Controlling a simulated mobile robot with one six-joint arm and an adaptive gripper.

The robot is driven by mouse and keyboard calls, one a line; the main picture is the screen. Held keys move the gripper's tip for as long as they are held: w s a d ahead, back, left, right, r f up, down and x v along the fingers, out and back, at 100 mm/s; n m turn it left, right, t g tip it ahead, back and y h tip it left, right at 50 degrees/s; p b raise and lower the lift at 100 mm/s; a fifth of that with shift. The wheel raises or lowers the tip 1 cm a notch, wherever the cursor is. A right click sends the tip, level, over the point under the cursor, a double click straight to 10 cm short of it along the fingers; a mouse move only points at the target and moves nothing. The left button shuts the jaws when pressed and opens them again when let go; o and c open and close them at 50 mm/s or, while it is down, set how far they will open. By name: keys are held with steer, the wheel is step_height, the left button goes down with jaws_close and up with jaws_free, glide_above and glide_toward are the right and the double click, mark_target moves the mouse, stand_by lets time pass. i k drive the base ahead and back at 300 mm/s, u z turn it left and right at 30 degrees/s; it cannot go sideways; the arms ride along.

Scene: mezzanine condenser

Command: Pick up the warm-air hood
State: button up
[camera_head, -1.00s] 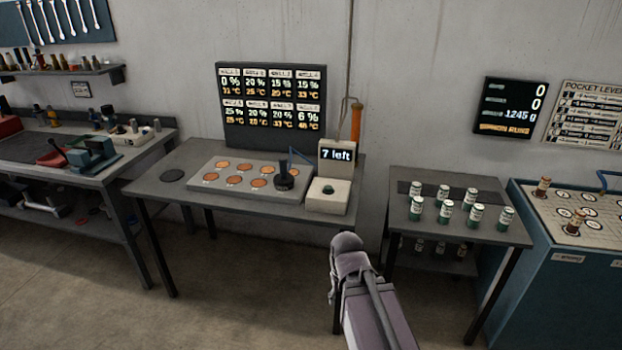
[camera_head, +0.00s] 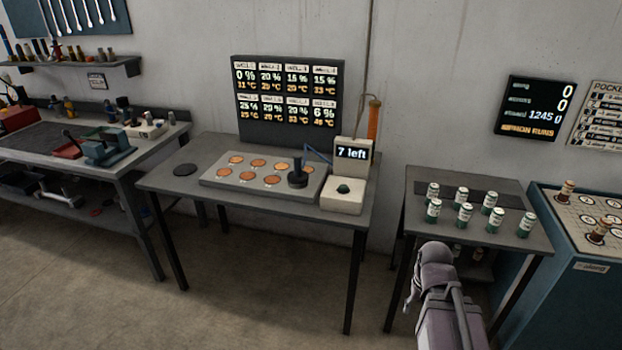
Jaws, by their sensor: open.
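The warm-air hood (camera_head: 297,176) appears to be the small dark round piece with an upright handle. It stands at the right end of a pale plate (camera_head: 215,184) with several copper-coloured discs, on the middle table. A thin blue hose runs from near it to the pale box reading "7 left" (camera_head: 346,183). Part of my arm shows at the lower right, in front of the right-hand table and well apart from the hood. The jaws of my gripper cannot be made out.
A dark display panel (camera_head: 289,101) stands behind the plate. A black disc (camera_head: 186,170) lies at the table's left. Several green-and-white cans (camera_head: 464,213) stand on the right table (camera_head: 520,239). A cluttered workbench (camera_head: 40,146) is at left. The floor in front is clear.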

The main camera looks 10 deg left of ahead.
mark_target(297, 179)
steer(key=u, duration=0.05)
steer(key=i, duration=1.5)
steer(key=z, duration=0.05)
